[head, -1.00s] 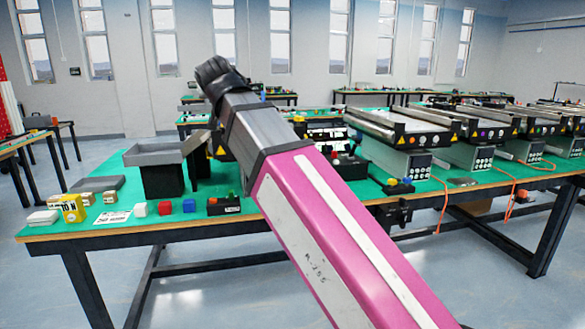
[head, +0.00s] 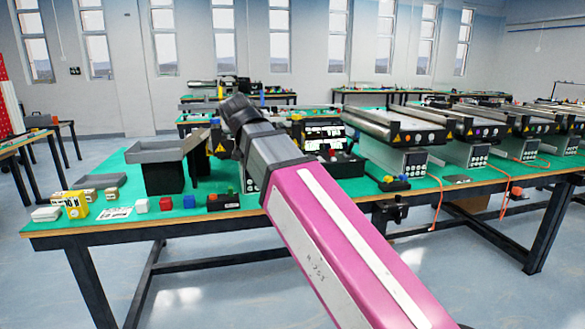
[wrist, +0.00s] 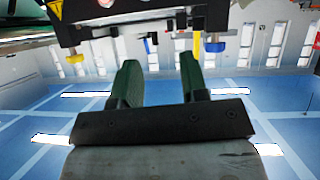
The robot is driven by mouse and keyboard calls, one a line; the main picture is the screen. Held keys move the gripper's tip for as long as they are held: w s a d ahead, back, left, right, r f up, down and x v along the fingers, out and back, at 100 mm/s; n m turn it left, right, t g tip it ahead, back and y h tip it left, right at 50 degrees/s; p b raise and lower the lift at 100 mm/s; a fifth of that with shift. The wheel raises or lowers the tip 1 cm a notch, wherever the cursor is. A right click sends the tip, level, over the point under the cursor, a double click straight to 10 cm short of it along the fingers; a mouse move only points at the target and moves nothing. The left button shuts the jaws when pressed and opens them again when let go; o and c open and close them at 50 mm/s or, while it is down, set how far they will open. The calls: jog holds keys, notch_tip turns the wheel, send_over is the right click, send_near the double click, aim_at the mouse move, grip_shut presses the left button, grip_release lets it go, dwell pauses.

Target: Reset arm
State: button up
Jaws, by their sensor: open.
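My gripper (wrist: 157,80) shows in the wrist view with its two dark green fingers apart and nothing between them. In the head view my pink and grey arm reaches up from the lower right over the front of the green-topped table (head: 130,229). Its black end is above the table's middle, and the fingers cannot be made out there.
Conveyors (head: 390,128) line the right side.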

jog(key=w+d+f+g+h, duration=0.1)
jog(key=d+f+g, duration=0.1)
jog(key=d+f, duration=0.6)
jog(key=w+d+f+m+g+h, duration=0.15)
jog(key=d+f, duration=0.25)
jog(key=f, duration=0.8)
jog(key=w+d+f+n+g, duration=0.1)
jog(key=d+f+g, duration=0.2)
jog(key=d+f, duration=0.6)
jog(key=s+d+f+g, duration=0.2)
jog(key=s+d+f, duration=0.2)
jog(key=f, duration=0.4)
jog(key=s+d+f+m+g, duration=0.1)
jog(key=s+d+f+g, duration=0.1)
jog(key=s+d+f, duration=0.3)
jog(key=s+d+f+m+g, duration=0.1)
jog(key=s+d+f, duration=0.3)
jog(key=f, duration=0.8)
jog(key=shift+s+d+g, duration=0.25)
jog(key=shift+d+g, duration=0.2)
jog(key=shift+d, duration=0.1)
jog(key=shift+a+f+y, duration=0.1)
jog(key=shift+y, duration=0.15)
